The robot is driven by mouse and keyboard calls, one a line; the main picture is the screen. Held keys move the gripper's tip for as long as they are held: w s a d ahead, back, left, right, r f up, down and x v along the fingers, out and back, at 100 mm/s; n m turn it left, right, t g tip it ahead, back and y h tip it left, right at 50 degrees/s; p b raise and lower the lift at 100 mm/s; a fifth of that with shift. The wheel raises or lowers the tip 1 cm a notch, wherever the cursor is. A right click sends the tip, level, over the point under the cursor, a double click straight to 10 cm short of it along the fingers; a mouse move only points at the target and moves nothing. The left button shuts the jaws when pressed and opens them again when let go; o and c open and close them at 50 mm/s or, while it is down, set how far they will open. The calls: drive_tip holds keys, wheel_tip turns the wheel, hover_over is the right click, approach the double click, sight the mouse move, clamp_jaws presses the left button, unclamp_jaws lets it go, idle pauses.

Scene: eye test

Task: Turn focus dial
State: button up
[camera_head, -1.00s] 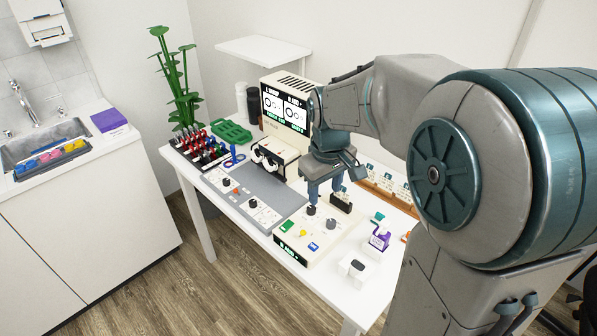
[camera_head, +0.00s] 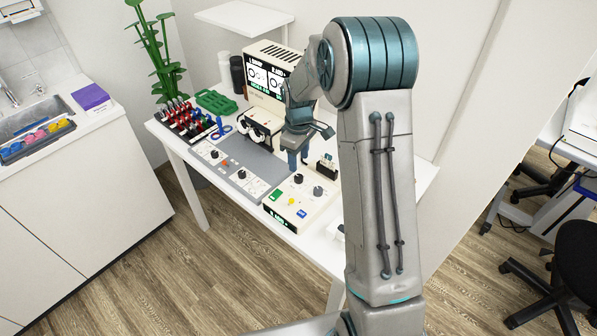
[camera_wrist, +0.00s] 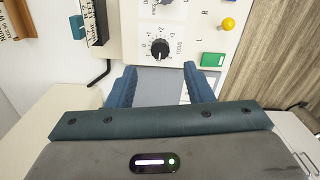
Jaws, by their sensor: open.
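My gripper (camera_head: 293,168) is just behind the left dial. In the wrist view its fingers (camera_wrist: 164,77) are apart and empty, with the knob ahead of the gap, not between them.
A green button (camera_wrist: 212,60) and a yellow knob (camera_wrist: 228,24) are beside the dial. A dark block (camera_head: 327,168) stands behind the box. A grey mat (camera_head: 246,157), red-and-black lens rack (camera_head: 185,120) and display machine (camera_head: 268,75) are to the left and back.

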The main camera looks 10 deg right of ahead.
sight(299, 176)
wheel_tip(299, 176, down, 7)
drive_tip(key=shift+r+p, duration=0.1)
drive_tip(key=shift+p, duration=0.3)
drive_tip(key=c, duration=1)
